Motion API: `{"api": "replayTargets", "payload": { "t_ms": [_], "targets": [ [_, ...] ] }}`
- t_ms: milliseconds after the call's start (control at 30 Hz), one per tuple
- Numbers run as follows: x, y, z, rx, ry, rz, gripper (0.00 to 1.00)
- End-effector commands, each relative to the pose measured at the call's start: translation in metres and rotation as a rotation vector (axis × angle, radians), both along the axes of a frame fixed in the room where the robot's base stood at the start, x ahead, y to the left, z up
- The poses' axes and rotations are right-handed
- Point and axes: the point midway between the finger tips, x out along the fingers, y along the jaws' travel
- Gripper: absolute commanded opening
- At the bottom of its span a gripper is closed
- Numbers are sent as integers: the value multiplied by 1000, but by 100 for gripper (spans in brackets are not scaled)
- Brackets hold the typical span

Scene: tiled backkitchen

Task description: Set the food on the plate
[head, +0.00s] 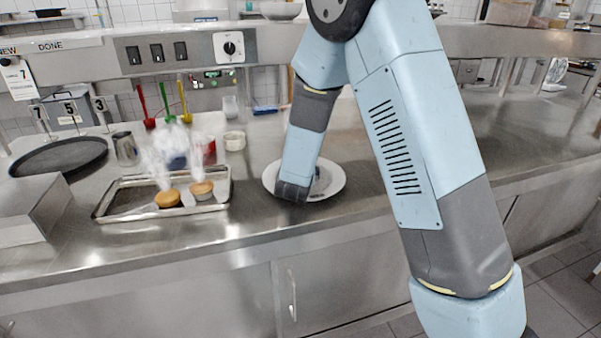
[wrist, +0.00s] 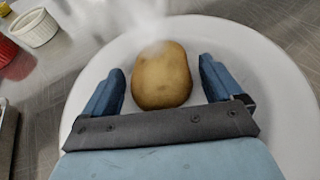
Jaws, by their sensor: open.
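A white round plate (head: 334,182) lies on the steel counter right of the tray; its rim also fills much of the wrist view (wrist: 262,50). A brown, potato-like piece of food (wrist: 162,80) is on the plate, with steam rising from it. My gripper (wrist: 161,70) is open over the plate, one blue finger on each side of the food, with a small gap on both sides. In the head view my arm hides most of this food. Two more steaming brown pieces, a left one (head: 167,198) and a right one (head: 202,188), sit in the metal tray (head: 128,214).
A red container (wrist: 8,50) shows in the wrist view. A shelf with a control panel runs above. The counter to the right is clear.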

Motion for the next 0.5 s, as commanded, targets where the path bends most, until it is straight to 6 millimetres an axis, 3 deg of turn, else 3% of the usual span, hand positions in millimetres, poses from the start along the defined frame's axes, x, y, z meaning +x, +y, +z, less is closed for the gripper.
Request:
{"api": "replayTargets", "payload": {
  "t_ms": [167,500],
  "targets": [
    [-19,3,9,2,0,1,93],
    [-79,10,34,1,0,3,93]
  ]
}}
